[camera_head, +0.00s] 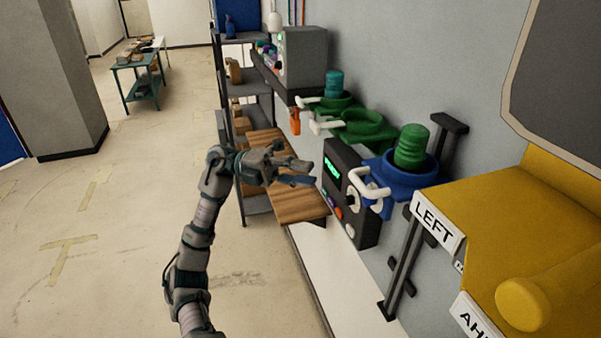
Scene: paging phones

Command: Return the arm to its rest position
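My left arm reaches up from the bottom of the head view. Its gripper (303,172) points right, with its two fingers apart and nothing visible between them. It appears in front of the wooden board and just left of a black panel box (350,195) with a green display and knobs. I cannot tell from this view whether it touches the box. My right gripper is not in view.
A blue holder (405,180) with a green ribbed piece (411,147) stands right of the panel. Green holders (363,127) are farther back. A yellow block (530,220) marked LEFT fills the right. A shelf (255,90) stands behind. Open floor (90,250) lies left.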

